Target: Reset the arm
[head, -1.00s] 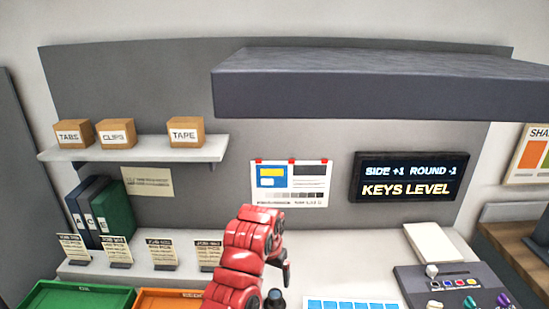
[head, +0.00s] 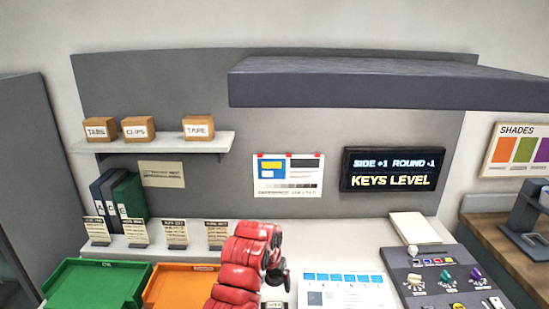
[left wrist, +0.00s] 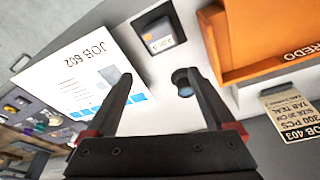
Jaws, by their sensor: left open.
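My left arm (head: 245,265) is red and reaches in at the bottom middle of the head view. My left gripper is open and empty in the left wrist view (left wrist: 165,85), its two dark fingers spread apart. Beyond the gap between the fingers is a small dark round piece (left wrist: 183,82) on the white worktop. A white job sheet marked JOB 602 (left wrist: 75,75) lies left of the fingers; it also shows in the head view (head: 340,292). My right gripper is not in view.
A green tray (head: 95,285) and an orange tray (head: 180,285) stand at the left. A control panel (head: 445,275) with knobs is at the right. Job cards (head: 175,234) line the back ledge. A dark overhead slab (head: 400,85) juts out above. A screen (head: 400,170) reads KEYS LEVEL.

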